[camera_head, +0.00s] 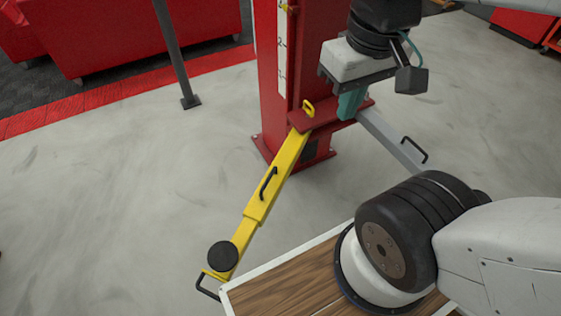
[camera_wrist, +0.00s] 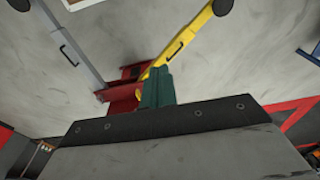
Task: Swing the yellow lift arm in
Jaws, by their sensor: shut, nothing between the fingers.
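The yellow lift arm (camera_head: 271,186) reaches from the red lift post (camera_head: 293,75) down to the lower left in the head view. In the wrist view the yellow arm (camera_wrist: 183,43) runs to the upper right. My gripper (camera_head: 350,104) has teal fingers, shut and empty, beside the red bracket at the post. In the wrist view the fingers (camera_wrist: 156,88) point toward the bracket. Whether they touch anything is unclear.
A grey lift arm (camera_head: 392,140) with a black handle extends to the right of the post. A dark pole (camera_head: 176,52) stands at the left, before red furniture (camera_head: 120,30). Grey floor lies open left of the yellow arm. My own arm covers the right side.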

